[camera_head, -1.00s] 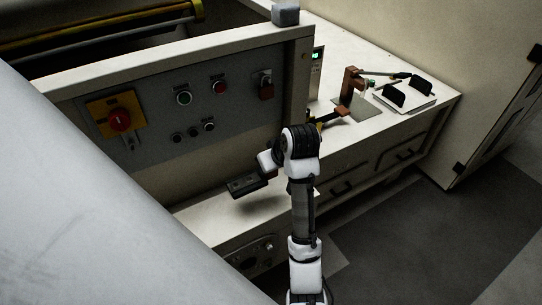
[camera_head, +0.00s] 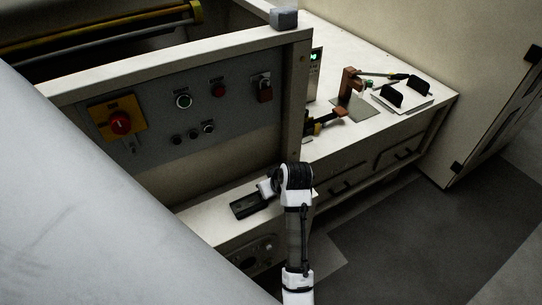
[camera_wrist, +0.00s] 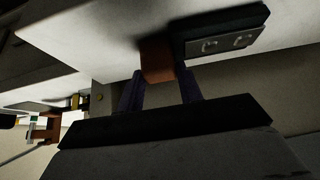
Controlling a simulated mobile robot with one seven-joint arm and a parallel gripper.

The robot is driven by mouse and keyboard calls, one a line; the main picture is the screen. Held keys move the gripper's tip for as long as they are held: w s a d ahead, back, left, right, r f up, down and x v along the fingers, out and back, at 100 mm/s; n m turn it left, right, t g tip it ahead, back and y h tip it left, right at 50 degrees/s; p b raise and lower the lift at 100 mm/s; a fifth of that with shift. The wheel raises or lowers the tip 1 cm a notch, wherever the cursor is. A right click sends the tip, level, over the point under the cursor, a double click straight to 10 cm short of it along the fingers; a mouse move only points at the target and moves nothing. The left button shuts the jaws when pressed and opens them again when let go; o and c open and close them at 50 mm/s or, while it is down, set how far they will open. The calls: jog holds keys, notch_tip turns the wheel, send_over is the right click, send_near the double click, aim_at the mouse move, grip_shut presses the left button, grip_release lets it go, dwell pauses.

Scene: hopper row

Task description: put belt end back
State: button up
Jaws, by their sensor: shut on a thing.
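The belt end (camera_head: 243,208) looks like a dark flat piece, low over the white ledge below the control panel. In the wrist view the dark piece (camera_wrist: 225,36) shows two small metal fittings on its face and a brown block (camera_wrist: 157,60) at its near end. My gripper (camera_wrist: 160,88) is shut on that brown block, one dark finger on each side. In the head view my gripper (camera_head: 272,190) is mostly hidden by my own wrist. The piece is at or very near the ledge; I cannot tell if it touches.
A brown stand (camera_head: 349,84) and a tray with black pads (camera_head: 418,101) are on the counter at right. A brown-handled clamp (camera_head: 330,118) lies nearer. Floor is clear at right.

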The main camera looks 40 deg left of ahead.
jog(key=shift+f, duration=0.15)
jog(key=o, duration=1.2)
jog(key=shift+c, duration=0.2)
